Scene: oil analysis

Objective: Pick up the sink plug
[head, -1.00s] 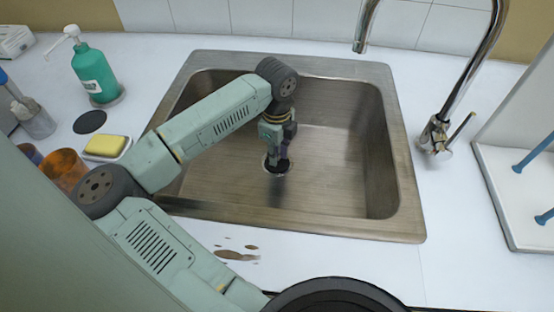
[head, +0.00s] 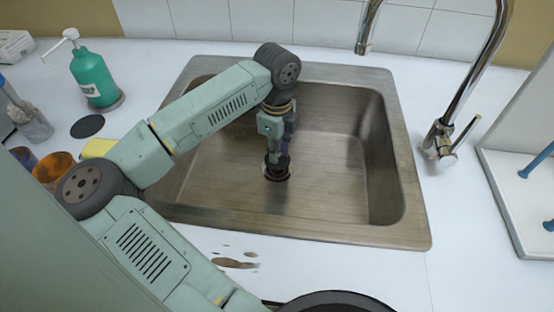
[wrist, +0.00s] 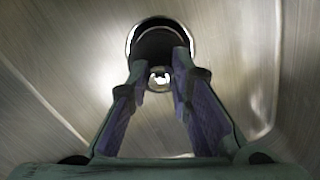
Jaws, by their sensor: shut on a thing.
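The steel sink (head: 330,190) lies below my arm, with its round drain (head: 288,175) in the basin floor. My gripper (head: 278,150) points straight down over the drain, shut on the dark sink plug (head: 277,165). In the wrist view, the fingers of my gripper (wrist: 159,78) close in on a small shiny part at the plug's middle. The dark plug (wrist: 160,46) shows beyond the fingertips, with the bright drain rim (wrist: 131,40) around it. I cannot tell exactly how far the plug is off the drain.
A chrome tap (head: 470,85) stands at the right rear. A white rack (head: 520,190) is at the far right. A green soap bottle (head: 93,75), a black disc (head: 87,126), a yellow sponge (head: 97,148) and an orange cup (head: 53,168) stand left. Brown stains (head: 233,263) mark the front counter.

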